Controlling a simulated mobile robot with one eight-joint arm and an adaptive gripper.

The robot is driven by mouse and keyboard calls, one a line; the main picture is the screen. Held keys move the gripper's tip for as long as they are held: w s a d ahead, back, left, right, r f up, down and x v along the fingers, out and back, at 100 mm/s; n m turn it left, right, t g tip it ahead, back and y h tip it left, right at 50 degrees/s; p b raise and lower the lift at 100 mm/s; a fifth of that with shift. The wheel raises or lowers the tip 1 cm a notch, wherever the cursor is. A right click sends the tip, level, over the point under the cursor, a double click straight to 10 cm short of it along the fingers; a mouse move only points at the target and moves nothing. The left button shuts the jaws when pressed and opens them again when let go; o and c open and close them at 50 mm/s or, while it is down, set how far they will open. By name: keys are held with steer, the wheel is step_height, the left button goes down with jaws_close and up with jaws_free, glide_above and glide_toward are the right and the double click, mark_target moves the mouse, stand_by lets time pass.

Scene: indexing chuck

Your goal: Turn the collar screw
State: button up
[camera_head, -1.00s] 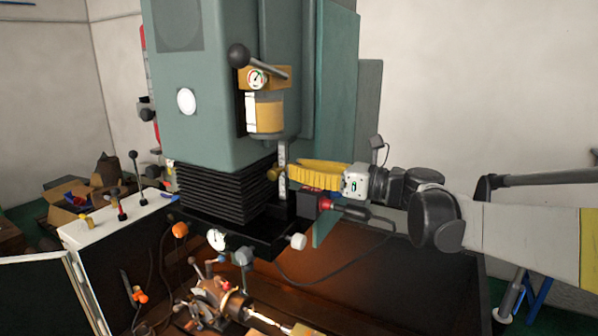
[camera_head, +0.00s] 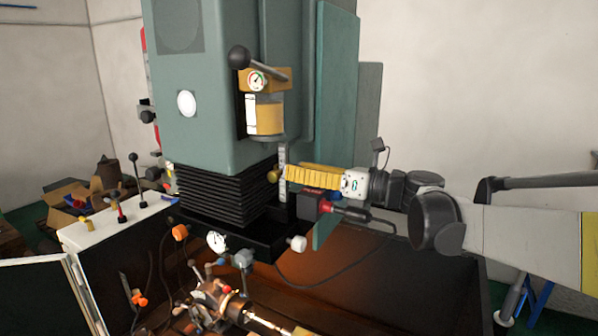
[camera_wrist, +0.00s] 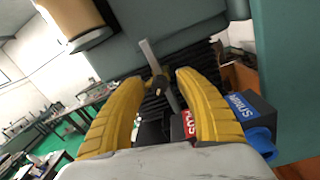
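A small brass knob (camera_head: 273,175), which looks like the collar screw, sits beside an upright scale bar (camera_head: 282,170) at the machine's front, above the black bellows' right edge. My gripper (camera_head: 284,174) reaches in from the right, its yellow fingertips close to the bar and knob. In the wrist view the gripper (camera_wrist: 157,78) is open, with a yellow finger on each side. A small brownish knob end (camera_wrist: 159,82) and the grey bar (camera_wrist: 152,60) show in the gap, clear of both fingers as far as I can tell. Contact is unclear in the head view.
A red and black box (camera_head: 312,203) is just below my gripper, and a blue part (camera_wrist: 260,140) shows at its right in the wrist view. A yellow cylinder (camera_head: 265,118) hangs above. A dial gauge (camera_head: 216,241) and chuck (camera_head: 225,305) are lower down.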

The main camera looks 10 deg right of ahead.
steer(key=v, duration=1.2)
steer(key=s+a+f+n+g+h, duration=0.2)
steer(key=s+a+f+n+h, duration=0.15)
steer(key=s+f+n, duration=0.3)
steer(key=s+a+f+n+g+h, duration=0.1)
steer(key=s+a+f+n+h, duration=0.3)
steer(key=f, duration=0.3)
steer(key=s+d+f+n+h, duration=0.85)
steer(key=s+f+n, duration=0.2)
steer(key=n, duration=0.45)
step_height(320, 180, down, 23)
steer(key=d+n+b, duration=0.1)
steer(key=b, duration=2.3)
steer(key=shift+d+f+t, duration=0.15)
steer(key=shift+f+t, duration=0.1)
steer(key=shift+t, duration=0.15)
